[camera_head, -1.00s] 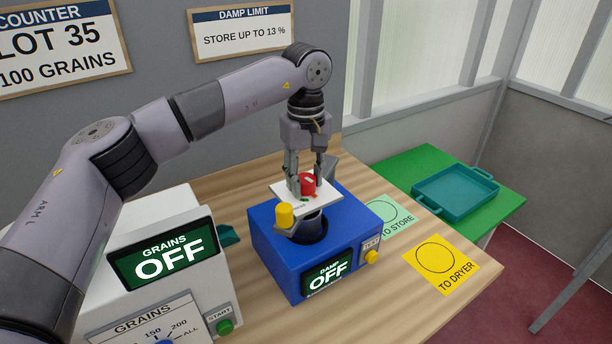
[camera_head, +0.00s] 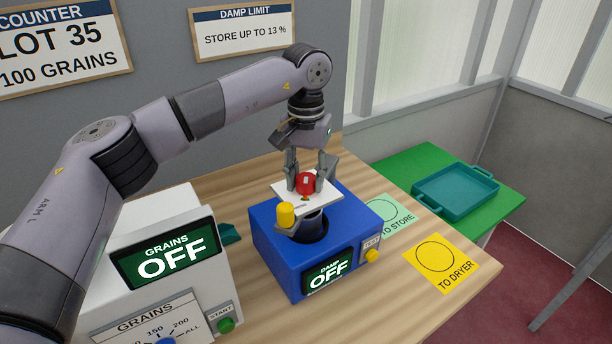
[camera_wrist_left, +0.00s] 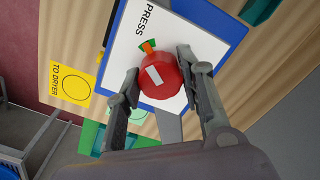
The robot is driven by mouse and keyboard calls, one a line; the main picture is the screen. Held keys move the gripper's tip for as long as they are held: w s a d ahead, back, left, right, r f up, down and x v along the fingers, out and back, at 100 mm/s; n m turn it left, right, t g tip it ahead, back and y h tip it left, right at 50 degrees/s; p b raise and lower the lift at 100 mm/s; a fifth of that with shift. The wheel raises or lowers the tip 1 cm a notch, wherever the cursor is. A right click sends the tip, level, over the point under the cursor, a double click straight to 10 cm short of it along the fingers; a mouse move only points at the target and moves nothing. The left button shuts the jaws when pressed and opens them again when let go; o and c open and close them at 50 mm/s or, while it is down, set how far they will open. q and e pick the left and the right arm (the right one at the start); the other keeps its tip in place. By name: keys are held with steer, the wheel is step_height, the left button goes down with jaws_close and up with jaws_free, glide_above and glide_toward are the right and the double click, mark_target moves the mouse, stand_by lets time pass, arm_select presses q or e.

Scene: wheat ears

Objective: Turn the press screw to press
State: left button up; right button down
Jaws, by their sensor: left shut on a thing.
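The red press screw (camera_head: 307,183) is a round knob on a white plate (camera_head: 322,203) above the blue damp meter (camera_head: 275,257). My left gripper (camera_head: 308,184) comes down from above and is shut on the knob, one finger on each side. In the left wrist view the knob (camera_wrist_left: 160,76) shows a white mark, with an orange and green mark beside it on the plate, near the word PRESS. The meter's display (camera_head: 327,273) reads DAMP OFF. A yellow knob (camera_head: 286,213) stands at the plate's front left corner. My right gripper is not in view.
The white grain counter (camera_head: 170,225) stands to the left, its display reading OFF. A yellow TO DRYER mat (camera_head: 462,275) and a green TO STORE mat (camera_head: 390,221) lie to the right. A teal tray (camera_head: 428,207) rests on a green table beyond.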

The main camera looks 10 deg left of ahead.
mark_target(306, 177)
arm_select(q)
steer(key=shift+w+r+m, duration=0.1)
steer(key=shift+r+m, duration=0.1)
steer(key=shift+m, duration=0.2)
steer(key=o, duration=0.8)
steer(key=shift+c, duration=0.2)
steer(key=o, duration=0.4)
steer(key=shift+f, duration=0.15)
step_height(306, 177, up, 12)
